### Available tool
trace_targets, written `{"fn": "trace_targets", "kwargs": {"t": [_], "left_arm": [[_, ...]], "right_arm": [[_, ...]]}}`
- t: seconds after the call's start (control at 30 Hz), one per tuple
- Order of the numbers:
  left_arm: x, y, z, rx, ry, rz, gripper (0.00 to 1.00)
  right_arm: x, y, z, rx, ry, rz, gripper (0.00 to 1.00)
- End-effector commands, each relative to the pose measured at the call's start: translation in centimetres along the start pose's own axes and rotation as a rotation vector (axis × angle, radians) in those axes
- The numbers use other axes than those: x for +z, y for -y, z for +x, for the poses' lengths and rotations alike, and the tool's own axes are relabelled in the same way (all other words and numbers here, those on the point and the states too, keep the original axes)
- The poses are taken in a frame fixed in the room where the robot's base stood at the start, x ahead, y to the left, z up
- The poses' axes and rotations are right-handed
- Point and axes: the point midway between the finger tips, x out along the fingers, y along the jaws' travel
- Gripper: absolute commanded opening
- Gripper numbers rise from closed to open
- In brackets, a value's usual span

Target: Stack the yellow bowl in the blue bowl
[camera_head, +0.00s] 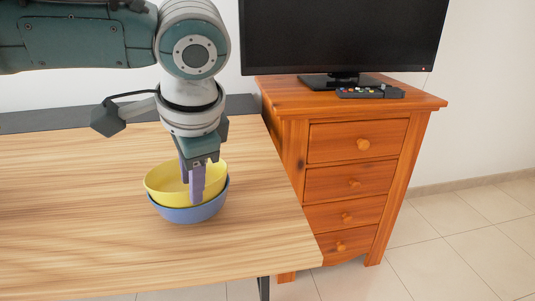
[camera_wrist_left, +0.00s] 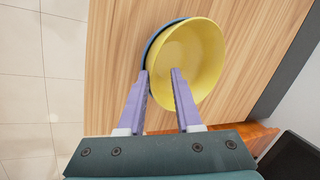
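The yellow bowl (camera_head: 160,187) sits inside the blue bowl (camera_head: 188,214) near the right end of the wooden table. The blue rim shows below it. In the left wrist view, the yellow bowl (camera_wrist_left: 200,55) covers most of the blue bowl (camera_wrist_left: 153,42), whose edge shows at the upper left. My left gripper (camera_head: 191,188) points down at the bowls with its purple fingers on either side of the yellow bowl's near rim. In the left wrist view, the fingertips (camera_wrist_left: 160,72) are apart, with a gap between them. My right gripper is out of view.
The table (camera_head: 80,210) is otherwise clear around the bowls. A wooden drawer cabinet (camera_head: 350,190) stands close to its right end, bearing a television (camera_head: 340,35) and a remote control (camera_head: 370,92). Tiled floor (camera_head: 460,240) lies beyond.

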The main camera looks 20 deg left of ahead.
Motion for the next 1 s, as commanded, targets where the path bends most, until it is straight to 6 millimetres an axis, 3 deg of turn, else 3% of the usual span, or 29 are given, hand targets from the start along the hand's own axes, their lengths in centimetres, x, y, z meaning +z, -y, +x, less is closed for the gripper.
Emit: {"fn": "trace_targets", "kwargs": {"t": [0.37,0.8,1.0], "left_arm": [[-0.1,0.4,-0.8,-0.001,-0.003,-0.001,0.34],[-0.1,0.6,-10.5,0.001,-0.003,0.001,0.34],[-0.1,0.4,-12.8,0.003,-0.002,0.001,0.34]], "right_arm": [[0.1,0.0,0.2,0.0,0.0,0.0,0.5],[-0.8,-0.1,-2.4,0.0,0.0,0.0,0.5],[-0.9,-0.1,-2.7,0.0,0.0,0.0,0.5]]}}
